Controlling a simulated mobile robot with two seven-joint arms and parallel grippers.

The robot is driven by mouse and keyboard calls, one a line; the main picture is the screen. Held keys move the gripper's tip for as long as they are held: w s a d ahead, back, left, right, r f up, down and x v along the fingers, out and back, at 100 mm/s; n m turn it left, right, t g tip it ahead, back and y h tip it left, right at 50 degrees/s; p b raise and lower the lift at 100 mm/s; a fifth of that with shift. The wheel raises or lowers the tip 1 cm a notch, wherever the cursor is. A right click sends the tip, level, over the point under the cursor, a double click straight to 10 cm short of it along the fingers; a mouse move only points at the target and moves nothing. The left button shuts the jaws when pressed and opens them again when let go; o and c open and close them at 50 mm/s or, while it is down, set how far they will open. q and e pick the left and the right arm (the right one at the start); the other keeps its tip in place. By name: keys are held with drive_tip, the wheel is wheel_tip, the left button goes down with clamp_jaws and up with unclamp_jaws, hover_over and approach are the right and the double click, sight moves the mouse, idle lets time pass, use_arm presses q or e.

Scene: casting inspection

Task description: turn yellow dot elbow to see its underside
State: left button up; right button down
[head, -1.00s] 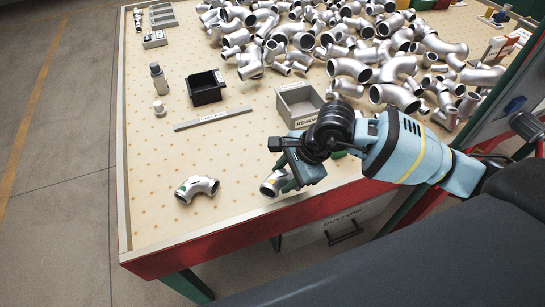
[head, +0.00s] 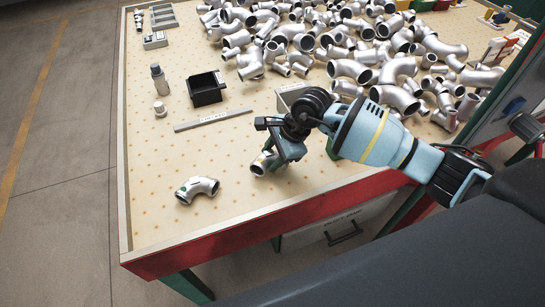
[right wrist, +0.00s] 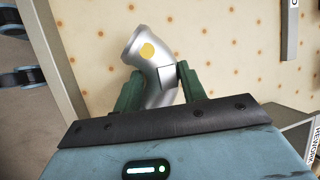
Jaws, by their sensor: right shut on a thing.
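The yellow dot elbow (right wrist: 150,62) is a silver curved pipe fitting with a round yellow dot facing the right wrist camera. My right gripper (right wrist: 160,88) is shut on its lower part, one green finger on each side. In the head view, the elbow (head: 257,166) shows only partly beneath my right gripper (head: 270,160), near the table's front edge. Whether it touches the table cannot be told. Its side away from the wrist camera is hidden. A second elbow (head: 197,189) with a green mark lies on the table to the left. My left gripper is not in view.
A steel ruler (head: 213,119), a black bin (head: 207,90) and small bottles (head: 157,79) stand farther back. A grey bin (head: 290,97) is partly hidden behind my right gripper. Many silver fittings (head: 350,68) are heaped at the back. The table's left front is mostly clear.

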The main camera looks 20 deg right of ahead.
sight(275, 154)
drive_tip(key=shift+f, duration=0.55)
drive_tip(key=c, duration=0.8)
unclamp_jaws()
drive_tip(key=shift+f, duration=0.1)
drive_tip(key=shift+d+f, duration=0.1)
drive_tip(key=shift+f, duration=0.1)
drive_tip(key=v, duration=0.7)
drive_tip(key=shift+w+r, duration=0.1)
drive_tip(key=shift+r, duration=0.4)
drive_tip(key=shift+f, duration=0.1)
